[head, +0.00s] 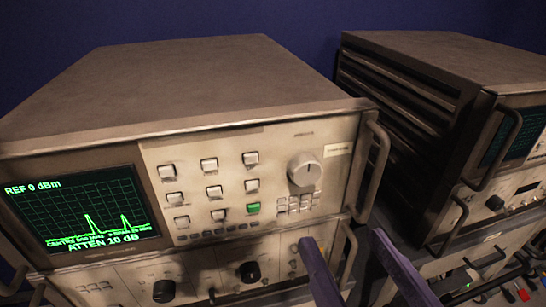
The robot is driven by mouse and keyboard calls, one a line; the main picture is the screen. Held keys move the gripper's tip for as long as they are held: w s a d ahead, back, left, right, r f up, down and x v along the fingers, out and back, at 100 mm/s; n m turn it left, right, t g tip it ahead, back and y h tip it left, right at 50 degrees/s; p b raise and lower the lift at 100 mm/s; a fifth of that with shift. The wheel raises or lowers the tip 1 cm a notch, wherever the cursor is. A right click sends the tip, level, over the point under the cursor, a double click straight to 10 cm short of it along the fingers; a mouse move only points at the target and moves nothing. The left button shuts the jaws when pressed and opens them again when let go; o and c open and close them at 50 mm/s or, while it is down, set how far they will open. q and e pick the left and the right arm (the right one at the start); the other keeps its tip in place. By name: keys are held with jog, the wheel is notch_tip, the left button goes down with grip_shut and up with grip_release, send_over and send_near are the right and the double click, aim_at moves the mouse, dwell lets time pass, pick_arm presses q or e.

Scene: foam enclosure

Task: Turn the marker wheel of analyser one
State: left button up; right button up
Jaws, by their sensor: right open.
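The nearer analyser (170,90) fills the left and middle of the head view. Its green screen reads "REF 0 dBm" and "ATTEN 10 dB" and shows two peaks. A large pale round knob (304,170), which looks like the marker wheel, sits at the upper right of its front panel. The panel's small label is too blurred to read. My right gripper (343,240) shows as two purple fingers, spread apart and empty. They are below the knob and slightly to its right, not covering it. My left gripper is out of view.
A metal handle (373,170) stands out along the panel's right edge, near the knob. Push buttons (252,186) lie left of the knob. A lower panel has dark knobs (248,271). A second instrument (450,70) stands at right, with a narrow gap between.

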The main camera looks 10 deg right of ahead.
aim_at(308, 177)
jog(key=w+p, duration=0.1)
jog(key=w, duration=0.8)
jog(key=shift+w+a+r, duration=0.1)
jog(key=shift+w+r, duration=0.05)
jog(key=shift+w, duration=0.25)
jog(key=shift+c, duration=0.2)
grip_shut()
